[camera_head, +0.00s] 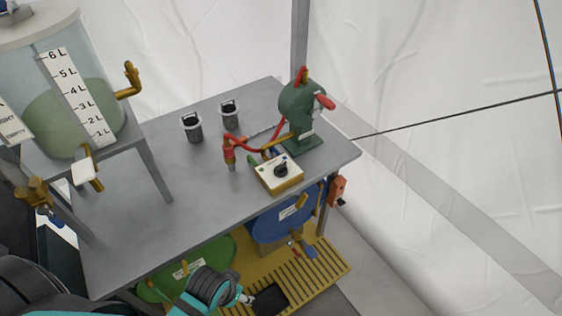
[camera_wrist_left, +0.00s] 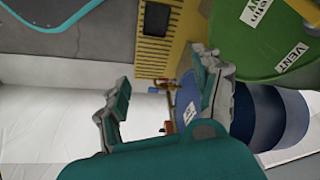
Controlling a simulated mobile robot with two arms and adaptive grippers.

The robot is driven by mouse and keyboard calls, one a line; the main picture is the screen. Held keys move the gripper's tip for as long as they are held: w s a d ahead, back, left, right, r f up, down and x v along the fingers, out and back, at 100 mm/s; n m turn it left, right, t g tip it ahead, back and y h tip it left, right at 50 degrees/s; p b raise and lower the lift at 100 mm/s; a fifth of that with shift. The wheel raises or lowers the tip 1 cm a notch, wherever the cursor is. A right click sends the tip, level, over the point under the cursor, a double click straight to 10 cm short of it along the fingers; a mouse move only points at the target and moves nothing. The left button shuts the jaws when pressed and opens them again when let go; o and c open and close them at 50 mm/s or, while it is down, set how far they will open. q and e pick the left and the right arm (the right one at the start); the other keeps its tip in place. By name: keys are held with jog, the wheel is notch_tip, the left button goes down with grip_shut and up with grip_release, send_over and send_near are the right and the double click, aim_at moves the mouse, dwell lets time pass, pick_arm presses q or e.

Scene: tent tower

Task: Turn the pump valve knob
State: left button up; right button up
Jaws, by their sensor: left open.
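The pump valve knob appears to be the black knob (camera_head: 281,170) on top of a small white and yellow box (camera_head: 278,180) near the table's front right edge. A green pump (camera_head: 301,105) with a red handle stands behind it, and a red hose runs beside the box. My left gripper (camera_wrist_left: 163,72) is open and empty in the left wrist view. In the head view its arm comes in at the bottom, below and in front of the table, well away from the knob. The knob does not show in the wrist view. My right gripper is not in view.
The grey table (camera_head: 160,225) holds two black-topped cups (camera_head: 192,130). A clear tank (camera_head: 75,100) with a volume scale stands at left. A green drum (camera_head: 215,254) and a blue drum (camera_head: 285,222) sit below the tabletop by a yellow slatted platform (camera_head: 325,268).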

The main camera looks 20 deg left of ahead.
pick_arm(q)
notch_tip(320, 180, up, 10)
jog(key=w+d+m+h, duration=0.1)
jog(key=w+d+m, duration=0.1)
jog(key=w+d, duration=0.1)
jog(key=w+d+r+m+h, duration=0.2)
jog(key=w+d+r+m, duration=0.1)
jog(key=w+d+m, duration=0.25)
notch_tip(320, 180, up, 21)
jog(key=m+g+y, duration=0.3)
jog(key=m, duration=0.9)
send_over(281, 165)
notch_tip(281, 165, down, 17)
jog(key=shift+r+p, duration=0.15)
jog(key=shift+p, duration=0.3)
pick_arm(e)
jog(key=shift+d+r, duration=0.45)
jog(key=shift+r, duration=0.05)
